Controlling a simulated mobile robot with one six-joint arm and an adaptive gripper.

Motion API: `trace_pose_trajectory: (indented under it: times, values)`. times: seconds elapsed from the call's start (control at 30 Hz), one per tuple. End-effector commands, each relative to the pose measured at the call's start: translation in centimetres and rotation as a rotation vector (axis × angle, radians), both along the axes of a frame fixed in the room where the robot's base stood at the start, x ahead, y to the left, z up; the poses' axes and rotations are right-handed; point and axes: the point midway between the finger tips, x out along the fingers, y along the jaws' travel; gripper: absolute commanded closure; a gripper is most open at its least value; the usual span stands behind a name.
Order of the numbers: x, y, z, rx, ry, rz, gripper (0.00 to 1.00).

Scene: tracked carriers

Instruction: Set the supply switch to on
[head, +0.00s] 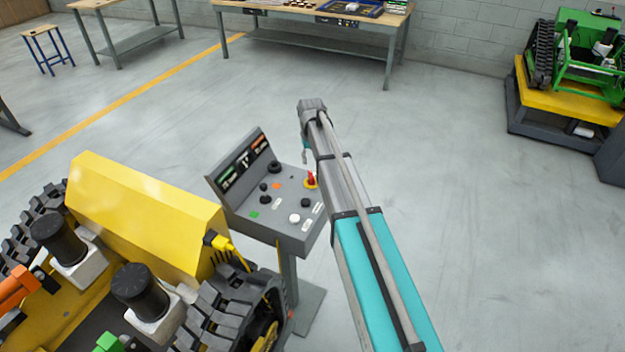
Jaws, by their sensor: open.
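A grey control console (262,215) stands on a post right of the yellow tracked carrier. On its sloping panel are black knobs, a green button (254,214), an orange button (277,186) and a white button (294,218). A red switch handle on a yellow plate (311,182) sits at the panel's right edge, close to my arm. The labels are too small to read, so I cannot tell for certain which one is the supply switch, or its setting. My gripper (304,156) shows only in small part, hanging at the arm's far end above the panel's far side, mostly hidden, apart from the controls.
The yellow carrier (150,205) with black tracks fills the lower left, close against the console. Workbenches (320,37) stand at the back, and a green tracked machine (590,60) sits on a yellow stand at the right. The floor (470,210) right of my arm is clear.

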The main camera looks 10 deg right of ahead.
Motion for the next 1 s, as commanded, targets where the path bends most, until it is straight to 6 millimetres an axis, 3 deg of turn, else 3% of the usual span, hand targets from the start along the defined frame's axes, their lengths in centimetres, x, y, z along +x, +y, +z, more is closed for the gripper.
trace_pose_trajectory:
  times: [0.7, 1.0]
  values:
    - [0.0, -0.1, -6.0, 0.000, 0.000, -0.001, 0.49]
    - [0.0, -0.2, -7.6, 0.000, 0.000, -0.002, 0.49]
